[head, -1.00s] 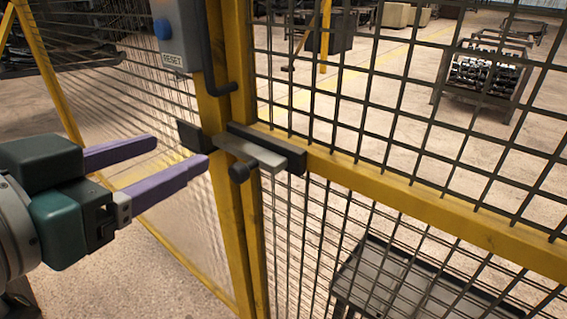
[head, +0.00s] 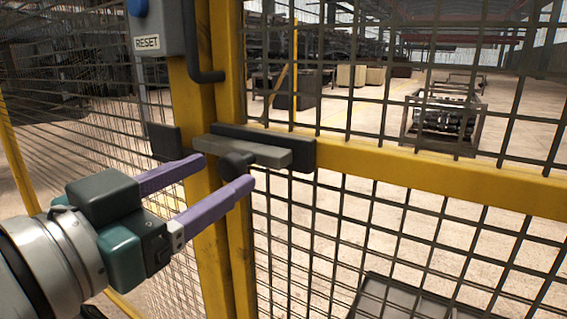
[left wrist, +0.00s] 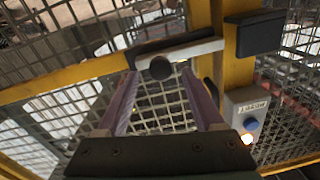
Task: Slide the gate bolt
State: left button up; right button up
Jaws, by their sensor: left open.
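The gate bolt is a grey flat bar (head: 250,150) with a dark round knob (head: 236,164), in a dark housing (head: 295,152) on the yellow gate rail. The bar's left end reaches the yellow post, a little apart from the dark block (head: 164,141) left of it. My left gripper (head: 224,172) is open, its purple fingers pointing at the knob, the tips at about its height. In the left wrist view the knob (left wrist: 160,68) shows between the fingertips, near their far ends; I cannot tell whether they touch it. My right gripper is not in view.
A grey box with a RESET label (head: 152,30) and blue button hangs on the post (head: 213,250) above the bolt. Wire mesh fills the gate and side fence. A dark cart (head: 400,300) stands behind the mesh.

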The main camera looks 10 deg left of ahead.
aim_at(226, 170)
pick_arm(q)
jog(key=shift+x, duration=2)
grip_shut()
